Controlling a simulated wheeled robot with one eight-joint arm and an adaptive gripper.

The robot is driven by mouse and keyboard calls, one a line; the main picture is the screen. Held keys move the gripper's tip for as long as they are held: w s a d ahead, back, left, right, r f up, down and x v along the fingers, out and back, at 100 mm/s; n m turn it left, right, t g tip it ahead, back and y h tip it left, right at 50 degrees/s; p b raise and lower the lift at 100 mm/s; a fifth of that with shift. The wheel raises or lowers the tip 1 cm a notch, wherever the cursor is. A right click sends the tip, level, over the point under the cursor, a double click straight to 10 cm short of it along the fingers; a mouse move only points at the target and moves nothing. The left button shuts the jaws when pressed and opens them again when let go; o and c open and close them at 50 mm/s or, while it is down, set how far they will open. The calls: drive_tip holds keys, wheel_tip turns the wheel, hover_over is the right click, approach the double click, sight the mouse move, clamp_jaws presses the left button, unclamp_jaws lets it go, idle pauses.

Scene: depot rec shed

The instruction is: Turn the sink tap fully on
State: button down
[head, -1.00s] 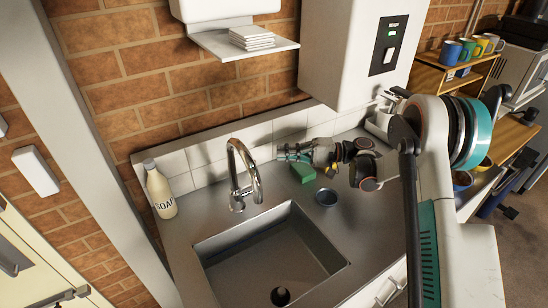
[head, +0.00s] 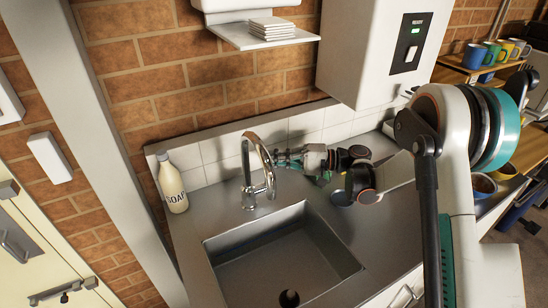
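The sink tap (head: 247,178) is a chrome gooseneck standing at the back edge of the steel sink (head: 285,262). Its spout curves over towards the basin, and I see no clear water stream. A small handle by its base is too small to read. My gripper (head: 280,158) is just right of the tap's arc, behind or beside the spout. It points left towards the tap. Whether it touches the tap, and whether its fingers are open or shut, I cannot tell. My arm reaches in from the right.
A soap bottle (head: 173,185) stands left of the tap. A white wall unit (head: 365,60) hangs above the counter on the right. A shelf with folded towels (head: 270,30) is above the tap. Mugs (head: 495,52) stand on a shelf far right. White tiles run behind the counter.

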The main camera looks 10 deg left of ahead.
drive_tip(key=shift+s+d, duration=0.35)
drive_tip(key=shift+s, duration=0.05)
idle(0.6)
drive_tip(key=shift+s+d+f+b, duration=0.2)
drive_tip(key=shift+s+d+b, duration=0.3)
drive_tip(key=shift+s, duration=0.2)
drive_tip(key=shift+s+d+f+b, duration=0.15)
drive_tip(key=shift+s+d+b, duration=0.35)
drive_tip(key=shift+s, duration=0.25)
drive_tip(key=shift+s+d+f+b, duration=0.2)
drive_tip(key=shift+s+d+b, duration=0.2)
drive_tip(key=shift+s+d, duration=0.25)
drive_tip(key=shift+s+f, duration=0.1)
drive_tip(key=shift+s, duration=0.05)
drive_tip(key=w+r+p, duration=0.2)
drive_tip(key=w+r, duration=0.1)
drive_tip(key=w+d+f+p, duration=0.1)
drive_tip(key=w+d+f, duration=0.1)
drive_tip(key=d, duration=0.6)
drive_tip(key=shift+w+f, duration=0.15)
drive_tip(key=shift+f, duration=0.7)
